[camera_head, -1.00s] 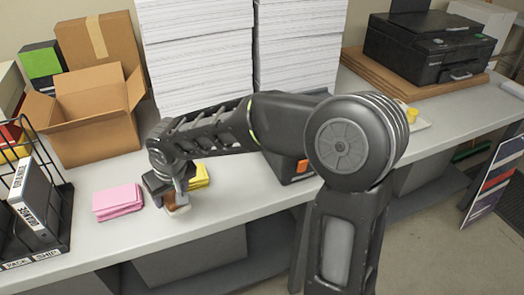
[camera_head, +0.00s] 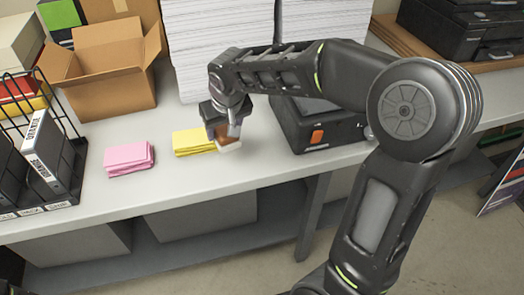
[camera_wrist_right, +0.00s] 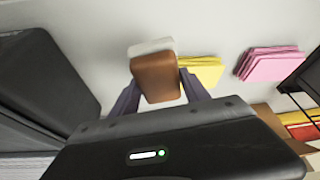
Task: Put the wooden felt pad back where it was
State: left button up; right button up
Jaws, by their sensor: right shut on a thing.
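The wooden felt pad (camera_head: 229,145) is a brown block with a pale felt layer. In the right wrist view the pad (camera_wrist_right: 155,78) sits between the two fingers, its pale layer facing away from the palm. My right gripper (camera_head: 224,131) is shut on it, over the counter to the right of the yellow pads. I cannot tell whether the pad touches the counter. My left gripper is not in view.
Yellow pads (camera_head: 193,141) and pink pads (camera_head: 129,158) lie on the counter (camera_head: 200,180). A black machine with an orange switch (camera_head: 317,137) stands to the right. Paper stacks (camera_head: 215,45), an open box (camera_head: 110,75) and a wire rack (camera_head: 60,130) stand around.

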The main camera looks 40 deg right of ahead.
jog(key=s+d+r+m, duration=0.2)
jog(key=s+d+r, duration=0.1)
jog(key=d, duration=0.6)
jog(key=shift+d+h, duration=0.3)
jog(key=shift+f, duration=0.15)
send_over(260, 146)
jog(key=s, duration=0.1)
jog(key=f, duration=0.6)
jog(key=shift+s+a, duration=0.1)
jog(key=shift+a, duration=0.1)
jog(key=shift+f, duration=0.1)
jog(key=shift+f+p, duration=0.4)
jog(key=shift+f, duration=1.4)
jog(key=shift+f, duration=0.2)
jog(key=o, duration=1.3)
jog(key=shift+r, duration=0.1)
